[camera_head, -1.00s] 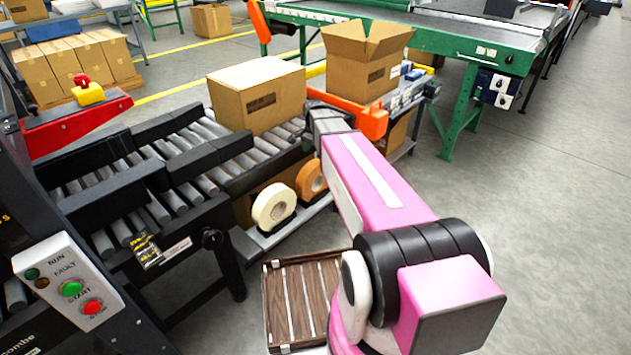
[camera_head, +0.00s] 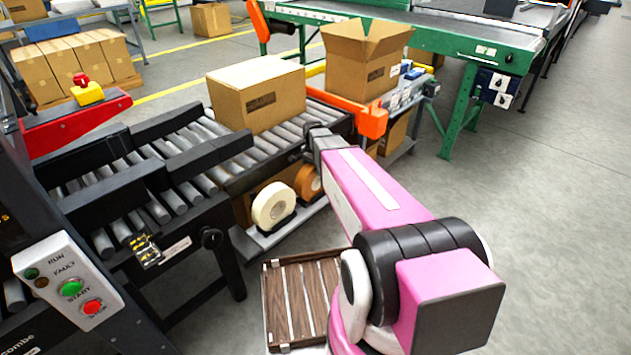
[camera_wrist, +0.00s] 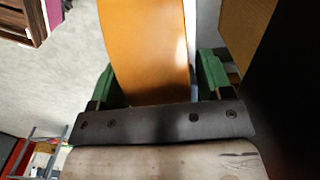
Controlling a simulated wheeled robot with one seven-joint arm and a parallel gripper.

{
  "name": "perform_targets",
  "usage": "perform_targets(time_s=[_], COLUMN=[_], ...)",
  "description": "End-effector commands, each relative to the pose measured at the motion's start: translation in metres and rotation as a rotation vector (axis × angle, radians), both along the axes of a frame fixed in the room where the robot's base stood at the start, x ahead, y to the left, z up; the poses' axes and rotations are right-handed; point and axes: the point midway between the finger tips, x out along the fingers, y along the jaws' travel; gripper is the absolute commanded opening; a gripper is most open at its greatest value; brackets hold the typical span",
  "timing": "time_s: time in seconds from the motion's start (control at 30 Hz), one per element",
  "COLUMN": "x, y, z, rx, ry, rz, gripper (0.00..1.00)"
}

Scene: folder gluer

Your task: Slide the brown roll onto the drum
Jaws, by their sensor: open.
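The brown roll (camera_head: 308,180) stands on edge on a low grey shelf beside the roller conveyor, partly hidden by my arm. In the wrist view its orange-brown curved face (camera_wrist: 155,50) fills the space between the two green fingers. My gripper (camera_wrist: 157,80) is open, with one finger on each side of the roll; whether either finger touches it I cannot tell. In the head view my arm's end is over the roll and the fingers are hidden. I cannot make out a drum with certainty in either view.
A cream roll (camera_head: 271,206) stands left of the brown one. A closed carton (camera_head: 256,95) sits on the roller conveyor (camera_head: 200,165) and an open carton (camera_head: 362,65) stands behind. A brown slatted case (camera_head: 290,300) is low in front. The floor at right is clear.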

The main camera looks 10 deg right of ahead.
Motion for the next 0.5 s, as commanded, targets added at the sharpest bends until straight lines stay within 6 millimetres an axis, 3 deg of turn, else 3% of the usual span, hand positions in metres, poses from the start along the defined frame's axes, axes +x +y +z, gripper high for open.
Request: perform_targets(time_s=[0.17,0.37,0.5], x=[0.0,0.0,-0.0001], y=[0.0,0.0,0.0], z=[0.0,0.0001,0.0015], rx=[0.0,0.0,0.0], ry=[0.0,0.0,0.0], rz=[0.0,0.0,0.0], gripper=[0.72,0.1,0.08])
